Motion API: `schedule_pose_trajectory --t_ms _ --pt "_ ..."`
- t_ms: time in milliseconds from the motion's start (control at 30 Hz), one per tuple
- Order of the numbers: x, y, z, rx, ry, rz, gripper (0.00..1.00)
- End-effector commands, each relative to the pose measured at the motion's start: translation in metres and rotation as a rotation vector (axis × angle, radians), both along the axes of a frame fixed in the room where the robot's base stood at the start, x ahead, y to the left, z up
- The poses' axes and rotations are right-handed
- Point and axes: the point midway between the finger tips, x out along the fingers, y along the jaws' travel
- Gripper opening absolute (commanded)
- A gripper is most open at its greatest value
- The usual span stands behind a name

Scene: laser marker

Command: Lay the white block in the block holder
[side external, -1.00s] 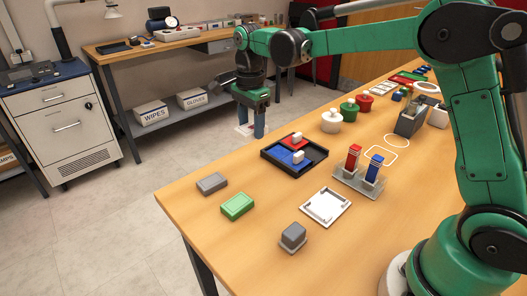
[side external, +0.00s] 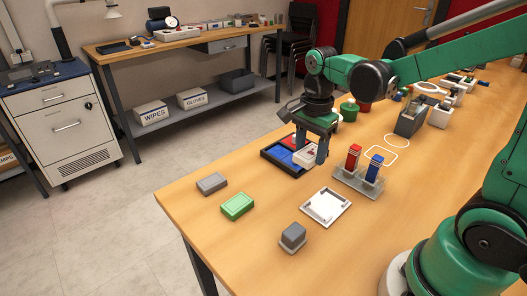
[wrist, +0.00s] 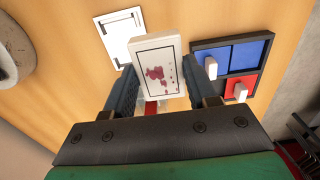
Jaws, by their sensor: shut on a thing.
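My gripper (side external: 311,154) is shut on the white block (side external: 305,155), above the table at the right part of the dark tray. In the wrist view the white block (wrist: 160,62) sits tilted between my two fingers, and its face shows a thin dark border and dark red marks. The block holder appears to be the white square frame (side external: 318,214) with raised corners, lying flat and apart from the block, nearer the camera. It also shows at the upper left of the wrist view (wrist: 108,44). Its middle looks empty.
The dark tray (side external: 270,156) has blue and red compartments with small white-handled pieces. A clear stand (side external: 357,183) with red and blue uprights is right of the frame. Grey (side external: 211,183) and green (side external: 237,206) blocks lie left; a grey block (side external: 293,235) sits in front.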

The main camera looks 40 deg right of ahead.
Motion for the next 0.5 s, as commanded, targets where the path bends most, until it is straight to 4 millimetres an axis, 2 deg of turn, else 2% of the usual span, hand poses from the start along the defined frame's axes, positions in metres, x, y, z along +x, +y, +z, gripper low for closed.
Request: schedule_pose_trajectory --t_ms 33,100,200,300,500 --pt "-0.016 -0.002 -0.009 0.000 0.000 -0.002 0.00" --pt "-0.032 -0.002 -0.019 0.000 0.000 0.003 0.00" --pt "-0.048 -0.003 -0.027 0.000 0.000 0.006 0.00" --pt "-0.055 -0.002 -0.033 0.000 0.000 0.009 0.00" --pt "-0.055 -0.002 -0.046 0.000 0.000 0.010 0.00"
